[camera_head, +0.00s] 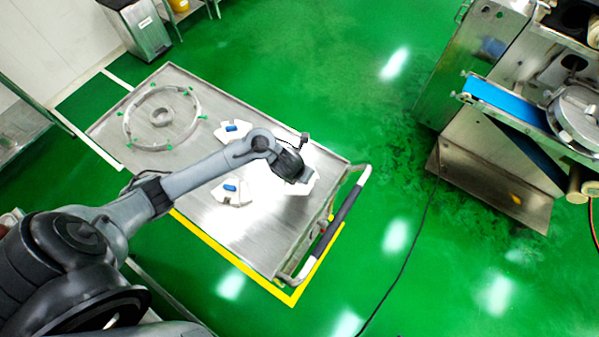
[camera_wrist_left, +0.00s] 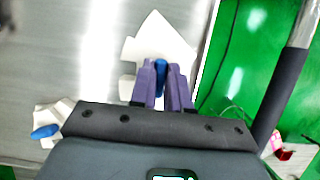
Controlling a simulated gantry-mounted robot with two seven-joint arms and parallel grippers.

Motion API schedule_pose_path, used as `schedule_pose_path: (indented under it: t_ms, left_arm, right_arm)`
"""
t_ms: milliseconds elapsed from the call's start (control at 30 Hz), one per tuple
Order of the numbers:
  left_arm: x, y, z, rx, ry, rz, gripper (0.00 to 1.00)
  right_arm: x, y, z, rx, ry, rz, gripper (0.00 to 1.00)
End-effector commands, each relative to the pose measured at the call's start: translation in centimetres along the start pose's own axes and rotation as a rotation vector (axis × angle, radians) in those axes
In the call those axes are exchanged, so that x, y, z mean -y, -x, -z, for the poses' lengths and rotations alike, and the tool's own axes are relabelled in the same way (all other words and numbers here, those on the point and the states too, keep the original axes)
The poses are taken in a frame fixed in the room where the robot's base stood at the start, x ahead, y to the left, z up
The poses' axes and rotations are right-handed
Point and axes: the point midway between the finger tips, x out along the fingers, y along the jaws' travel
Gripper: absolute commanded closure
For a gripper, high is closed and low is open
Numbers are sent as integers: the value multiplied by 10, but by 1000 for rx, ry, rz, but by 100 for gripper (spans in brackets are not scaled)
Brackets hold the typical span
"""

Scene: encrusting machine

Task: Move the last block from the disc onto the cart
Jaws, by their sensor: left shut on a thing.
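My left gripper (camera_head: 298,181) is over the right part of the steel cart top (camera_head: 195,215). In the left wrist view its purple fingers (camera_wrist_left: 161,80) are shut on the blue handle of a white, pointed block (camera_wrist_left: 152,42). I cannot tell whether this block touches the cart top. Two similar white blocks with blue handles lie on the cart, an upper block (camera_head: 222,136) and a lower block (camera_head: 240,199). One shows at the lower left of the left wrist view (camera_wrist_left: 58,112). A ring-shaped metal disc (camera_head: 127,124) with green marks lies at the cart's left end. My right gripper is out of view.
The cart's push handle (camera_head: 337,222) rises at its right end. The machine with a blue belt (camera_head: 505,101) stands at the upper right. A dark cable (camera_head: 408,260) runs across the green floor. The cart top between the ring and the blocks is mostly clear.

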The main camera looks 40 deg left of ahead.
Motion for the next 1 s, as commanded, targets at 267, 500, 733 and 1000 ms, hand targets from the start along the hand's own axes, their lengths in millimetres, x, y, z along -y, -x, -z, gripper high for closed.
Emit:
schedule_pose_path:
  t_ms: [267, 500, 733, 1000]
  left_arm:
    - [-20, -26, -16, 2, 1, 1, 100]
    - [-21, -42, -10, -1, 1, 1, 100]
    - [-21, -63, -2, 1, 1, 2, 100]
    - [-21, -65, -1, 0, 0, 1, 81]
  right_arm:
    - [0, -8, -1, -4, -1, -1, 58]
    - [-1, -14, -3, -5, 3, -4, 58]
    - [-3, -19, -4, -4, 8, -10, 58]
    - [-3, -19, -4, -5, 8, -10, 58]
